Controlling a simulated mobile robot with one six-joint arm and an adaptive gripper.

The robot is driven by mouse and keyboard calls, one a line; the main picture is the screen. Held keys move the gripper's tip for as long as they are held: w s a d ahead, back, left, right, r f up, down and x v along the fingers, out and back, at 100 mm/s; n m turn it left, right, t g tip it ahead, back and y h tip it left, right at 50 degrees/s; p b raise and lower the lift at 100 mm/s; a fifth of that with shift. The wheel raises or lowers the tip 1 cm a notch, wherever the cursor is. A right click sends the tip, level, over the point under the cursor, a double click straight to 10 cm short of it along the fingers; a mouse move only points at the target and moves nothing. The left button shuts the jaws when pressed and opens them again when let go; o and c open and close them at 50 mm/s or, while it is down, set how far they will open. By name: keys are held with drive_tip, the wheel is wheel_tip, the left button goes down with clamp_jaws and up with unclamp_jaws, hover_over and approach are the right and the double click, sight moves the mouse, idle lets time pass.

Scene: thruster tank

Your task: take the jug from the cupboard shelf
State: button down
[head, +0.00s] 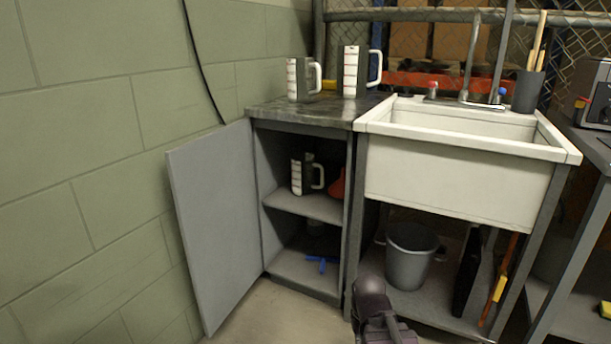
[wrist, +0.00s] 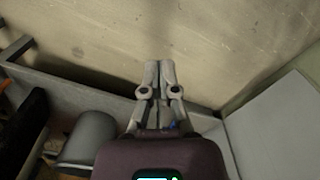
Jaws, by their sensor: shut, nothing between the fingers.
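The jug (head: 304,174) stands upright on the upper shelf (head: 305,205) inside the open cupboard in the head view. It is dark grey with a white marked strip, and its pale handle faces right. The cupboard door (head: 212,225) is swung wide open to the left. In the wrist view my gripper (wrist: 160,65) is shut and empty, pointing over the bare floor. In the head view my arm shows low in front of the cupboard and sink, and the fingers cannot be made out there. The jug is not in the wrist view.
Two similar jugs, a smaller one (head: 302,78) and a taller one (head: 358,71), stand on the counter (head: 330,108). A red item (head: 337,186) sits right of the shelf jug. A blue item (head: 321,263) lies below. A grey bin (head: 411,256) stands under the sink (head: 455,180).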

drive_tip(key=c, duration=0.8)
unclamp_jaws()
drive_tip(key=shift+r, duration=0.1)
drive_tip(key=shift+o, duration=1)
drive_tip(key=shift+r+p, duration=0.15)
drive_tip(key=shift+p, duration=0.15)
wheel_tip(320, 180, up, 14)
drive_tip(key=p, duration=1.4)
drive_tip(key=shift+r, duration=0.15)
